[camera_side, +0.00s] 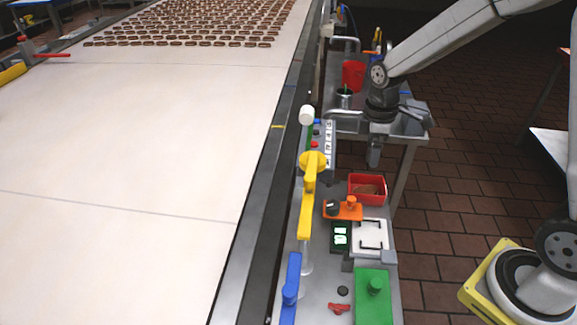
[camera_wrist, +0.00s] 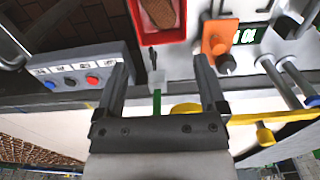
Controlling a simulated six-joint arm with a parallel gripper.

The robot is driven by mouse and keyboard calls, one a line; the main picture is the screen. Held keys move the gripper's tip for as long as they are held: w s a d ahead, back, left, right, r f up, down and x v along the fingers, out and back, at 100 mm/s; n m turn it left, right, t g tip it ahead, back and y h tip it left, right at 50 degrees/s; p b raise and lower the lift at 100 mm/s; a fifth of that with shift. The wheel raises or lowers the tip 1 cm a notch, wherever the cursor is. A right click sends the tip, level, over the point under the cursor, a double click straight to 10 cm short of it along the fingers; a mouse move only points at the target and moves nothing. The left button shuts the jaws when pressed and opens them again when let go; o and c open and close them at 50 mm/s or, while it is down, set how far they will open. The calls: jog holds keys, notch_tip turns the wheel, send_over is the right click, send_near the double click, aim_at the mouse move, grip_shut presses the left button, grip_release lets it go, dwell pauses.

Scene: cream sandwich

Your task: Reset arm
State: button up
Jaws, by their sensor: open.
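My gripper (camera_side: 375,155) hangs pointing down over the worktable in the side view, above and behind the red tray (camera_side: 367,203). In the wrist view my gripper (camera_wrist: 161,70) shows two dark fingers spread apart with nothing between them. The red tray (camera_wrist: 148,38) lies beyond the fingertips, and a brown oblong piece (camera_wrist: 162,12) lies in it. The brown piece (camera_side: 368,188) also shows in the tray in the side view. My gripper touches nothing that I can see.
The worktable holds an orange fixture (camera_side: 342,211), a small display (camera_side: 340,237), a white scale plate (camera_side: 370,236), a green block (camera_side: 373,295) and a yellow arm-like part (camera_side: 307,215). A button panel (camera_wrist: 75,78) is left. A wide conveyor (camera_side: 130,150) runs alongside, with rows of brown pieces far back.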

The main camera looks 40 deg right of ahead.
jog(key=s+a+f+m+t, duration=0.1)
jog(key=s+a+m, duration=0.3)
jog(key=s+m, duration=0.5)
jog(key=shift+s+a+f+t, duration=0.3)
jog(key=shift+s+f+t, duration=0.15)
jog(key=shift+t, duration=0.35)
dwell(0.7)
